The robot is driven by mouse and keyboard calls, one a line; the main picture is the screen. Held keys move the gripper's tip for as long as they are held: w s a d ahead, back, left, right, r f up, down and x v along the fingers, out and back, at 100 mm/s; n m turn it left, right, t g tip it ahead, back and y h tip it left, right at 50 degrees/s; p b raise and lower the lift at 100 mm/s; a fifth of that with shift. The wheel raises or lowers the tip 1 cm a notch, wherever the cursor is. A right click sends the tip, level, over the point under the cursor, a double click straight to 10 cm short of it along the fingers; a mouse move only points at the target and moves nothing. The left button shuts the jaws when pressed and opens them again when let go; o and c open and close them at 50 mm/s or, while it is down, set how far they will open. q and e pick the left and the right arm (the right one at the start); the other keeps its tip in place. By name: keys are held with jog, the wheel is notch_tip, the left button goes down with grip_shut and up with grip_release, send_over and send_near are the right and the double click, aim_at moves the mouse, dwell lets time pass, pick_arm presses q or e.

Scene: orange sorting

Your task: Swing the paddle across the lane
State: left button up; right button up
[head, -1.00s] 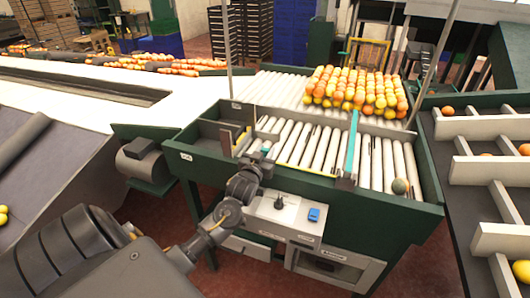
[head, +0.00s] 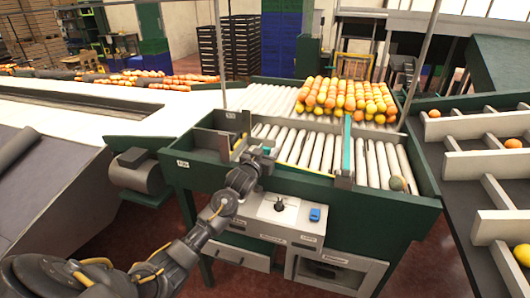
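The roller lane (head: 312,147) runs across the green sorting table. A long teal bar (head: 346,145) stands between the rollers at its right; I take it to be the paddle, but cannot be sure. A thin tan upright piece (head: 238,142) stands at the lane's left end. My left gripper (head: 264,153) is over the table's front edge, near the lane's left front corner and well left of the teal bar. Its fingers are too small to tell open from shut, or whether they touch anything. My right gripper is out of view.
Several oranges (head: 345,98) are heaped on the rollers behind the lane. A dark greenish fruit (head: 397,183) lies at the front right of the rollers. A control box (head: 280,212) with a black knob and blue piece (head: 314,214) juts out below my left gripper.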

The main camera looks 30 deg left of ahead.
pick_arm(q)
jog(key=shift+o, duration=0.6)
jog(key=shift+a, duration=0.1)
jog(key=shift+s, duration=0.25)
jog(key=s+d+b, duration=0.1)
jog(key=s+b, duration=0.2)
jog(key=s, duration=0.7)
jog(key=shift+s+d, duration=0.15)
jog(key=shift+c, duration=0.3)
